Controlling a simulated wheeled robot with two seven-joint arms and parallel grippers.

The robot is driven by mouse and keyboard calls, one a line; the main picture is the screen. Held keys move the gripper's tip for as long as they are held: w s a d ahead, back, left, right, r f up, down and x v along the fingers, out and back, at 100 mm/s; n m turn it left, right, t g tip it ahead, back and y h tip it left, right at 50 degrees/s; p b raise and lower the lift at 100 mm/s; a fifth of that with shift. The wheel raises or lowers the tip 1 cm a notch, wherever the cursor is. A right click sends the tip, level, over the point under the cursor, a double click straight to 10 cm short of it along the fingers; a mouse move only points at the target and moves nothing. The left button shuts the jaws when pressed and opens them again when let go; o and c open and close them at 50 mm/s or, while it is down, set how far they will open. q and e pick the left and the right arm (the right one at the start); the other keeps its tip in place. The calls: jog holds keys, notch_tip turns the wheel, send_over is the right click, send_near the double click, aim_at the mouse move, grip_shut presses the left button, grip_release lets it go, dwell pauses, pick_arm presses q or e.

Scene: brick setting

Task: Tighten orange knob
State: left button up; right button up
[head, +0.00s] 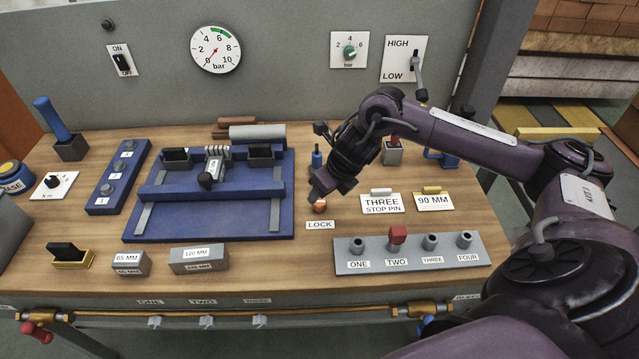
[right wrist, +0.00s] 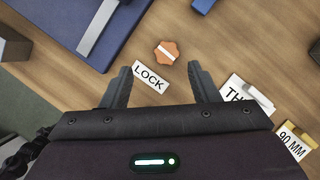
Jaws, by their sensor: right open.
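The orange knob (head: 320,207) sits on the wooden bench top, just behind the LOCK label (head: 320,225). In the right wrist view the orange knob (right wrist: 166,53) shows a lobed outline with a pale bar across its top, and the LOCK label (right wrist: 151,76) lies beside it. My right gripper (head: 318,193) hangs over the knob, which is partly hidden below it in the head view. In the right wrist view its two fingers (right wrist: 161,82) are apart with nothing between them, and the knob lies beyond the fingertips. My left gripper is not in view.
A blue fixture plate (head: 270,222) lies left of the knob. A grey block with numbered posts (head: 415,265) stands in front, with a red cap (head: 397,235) on post TWO. THREE STOP PIN (head: 382,203) and 90 MM (head: 434,202) cards lie to the right. A small blue item (head: 317,157) stands behind.

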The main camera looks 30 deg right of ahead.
aim_at(319, 202)
jog(key=x, duration=0.2)
jog(key=p+x, duration=0.1)
jog(key=x, duration=0.1)
jog(key=shift+s+d, duration=0.25)
jog(key=x, duration=0.2)
jog(key=shift+w+d+f, duration=0.2)
jog(key=shift+w+f, duration=0.05)
jog(key=shift+w, duration=0.05)
jog(key=shift+w+f, duration=0.1)
jog(key=shift+f, duration=0.25)
jog(key=c, duration=1)
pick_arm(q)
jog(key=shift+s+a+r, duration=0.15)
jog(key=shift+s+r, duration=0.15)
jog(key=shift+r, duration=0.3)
pick_arm(e)
jog(key=shift+o, duration=0.2)
